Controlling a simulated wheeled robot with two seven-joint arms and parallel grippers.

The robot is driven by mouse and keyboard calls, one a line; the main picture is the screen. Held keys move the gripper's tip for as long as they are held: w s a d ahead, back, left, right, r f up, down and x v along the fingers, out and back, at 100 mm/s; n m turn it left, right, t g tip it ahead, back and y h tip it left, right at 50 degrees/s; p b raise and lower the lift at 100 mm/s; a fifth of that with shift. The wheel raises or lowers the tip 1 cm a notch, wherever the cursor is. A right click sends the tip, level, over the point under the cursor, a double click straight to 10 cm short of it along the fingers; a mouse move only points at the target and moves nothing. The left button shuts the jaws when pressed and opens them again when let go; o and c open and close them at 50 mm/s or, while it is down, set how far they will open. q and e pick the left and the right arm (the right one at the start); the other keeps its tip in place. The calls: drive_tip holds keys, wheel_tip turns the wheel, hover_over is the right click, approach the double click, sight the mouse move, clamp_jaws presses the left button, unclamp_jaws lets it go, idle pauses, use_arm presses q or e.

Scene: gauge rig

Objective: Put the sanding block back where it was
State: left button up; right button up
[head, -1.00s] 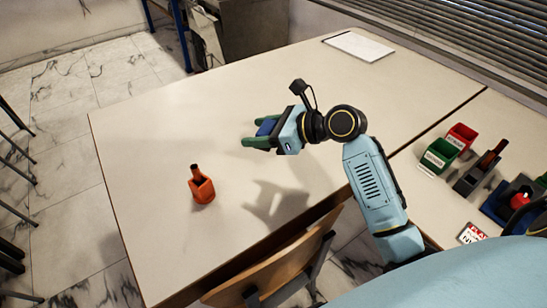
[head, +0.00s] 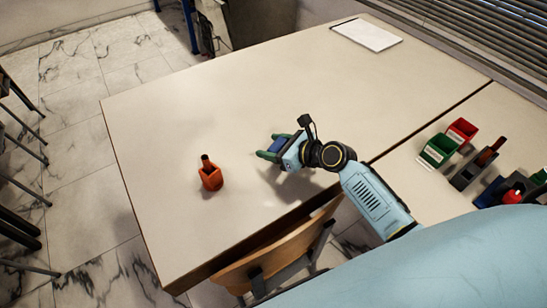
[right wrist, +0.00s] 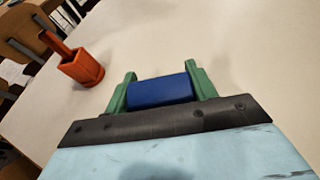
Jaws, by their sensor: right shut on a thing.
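The sanding block is a blue block (right wrist: 160,91) held between the green fingers of my right gripper (head: 270,148). In the right wrist view the two fingers of the right gripper (right wrist: 160,84) press on its two ends. In the head view the blue block (head: 278,144) shows only partly between the fingers. The gripper is above the pale table (head: 220,105), low over it; I cannot tell whether the block touches the top. My left gripper is not in view.
An orange holder (head: 211,180) with a dark-tipped handle in it stands left of the gripper. Green (head: 437,150) and red (head: 462,131) bins and a dark holder (head: 474,168) stand at the right. A white pad (head: 366,35) lies at the back. A chair (head: 275,250) is at the front edge.

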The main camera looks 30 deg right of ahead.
wheel_tip(320, 180, down, 4)
drive_tip(key=shift+r+b, duration=0.25)
drive_tip(key=shift+b, duration=0.7)
drive_tip(key=shift+f, duration=0.15)
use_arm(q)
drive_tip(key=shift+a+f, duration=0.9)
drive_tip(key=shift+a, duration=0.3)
use_arm(e)
drive_tip(key=o, duration=1)
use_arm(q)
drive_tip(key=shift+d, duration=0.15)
